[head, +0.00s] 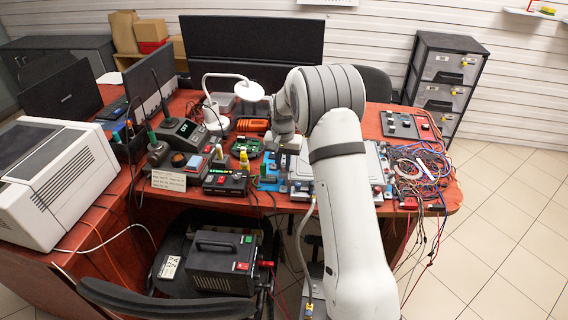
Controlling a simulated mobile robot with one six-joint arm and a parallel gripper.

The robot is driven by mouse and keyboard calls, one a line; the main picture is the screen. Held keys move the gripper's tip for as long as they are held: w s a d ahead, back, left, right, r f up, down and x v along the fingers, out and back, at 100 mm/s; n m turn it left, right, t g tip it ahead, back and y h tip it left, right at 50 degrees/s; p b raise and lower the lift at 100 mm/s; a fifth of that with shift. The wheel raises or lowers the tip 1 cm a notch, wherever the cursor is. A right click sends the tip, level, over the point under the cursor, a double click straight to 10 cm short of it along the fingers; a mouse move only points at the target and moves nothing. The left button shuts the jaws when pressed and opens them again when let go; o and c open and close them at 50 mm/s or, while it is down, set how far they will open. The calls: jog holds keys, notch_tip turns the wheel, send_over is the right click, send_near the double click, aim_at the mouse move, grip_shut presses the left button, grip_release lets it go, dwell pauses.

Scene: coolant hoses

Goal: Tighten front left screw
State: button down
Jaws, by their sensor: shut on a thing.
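My arm reaches from the bottom of the head view up over the red-brown desk. My gripper (287,142) is small in the picture, pointing down at the desk beside a silver-grey metal assembly (301,168). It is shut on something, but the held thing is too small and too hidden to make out. The front left screw cannot be made out. My forearm hides part of the assembly and the desk behind it.
Left of the gripper stand a green circuit board (246,147), a black box with a red display (226,183) and a soldering station (181,133). A white lamp (232,88) stands behind. Tangled wires (420,168) cover the right end. A chair holding a black unit (222,262) stands in front.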

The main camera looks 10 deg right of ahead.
aim_at(283, 166)
jog(key=shift+m, duration=0.6)
jog(key=c, duration=1.3)
grip_release()
notch_tip(283, 166, up, 7)
jog(key=shift+r, duration=0.45)
